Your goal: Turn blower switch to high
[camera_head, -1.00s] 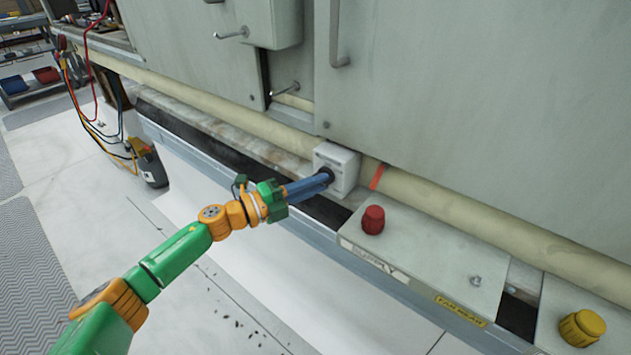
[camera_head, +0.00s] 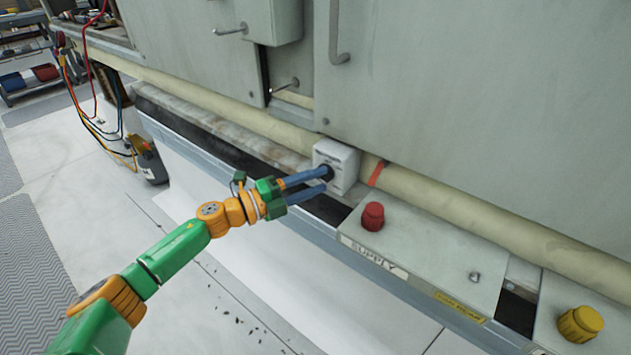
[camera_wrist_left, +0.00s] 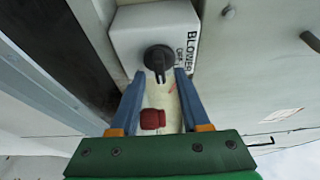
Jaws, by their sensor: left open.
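The blower switch is a light grey box (camera_head: 341,162) on the ledge below the large cabinet panels, with a dark knob (camera_head: 327,172) on its front. In the left wrist view the box (camera_wrist_left: 133,34) carries the lettering "BLOWER" and "OFF", and the black knob (camera_wrist_left: 158,60) shows whole. My left gripper (camera_head: 325,180) is open at the knob, its two blue fingers apart. In the left wrist view the fingertips (camera_wrist_left: 159,76) lie on either side of the knob's lower part; I cannot tell whether they touch it. My right gripper is not in view.
A red knob (camera_head: 372,216) stands on the panel marked "SUPPLY" (camera_head: 425,250), right of the blower box. A yellow knob (camera_head: 581,324) is at the lower right. A beige pipe (camera_head: 450,205) runs behind the box. Open floor lies below the ledge.

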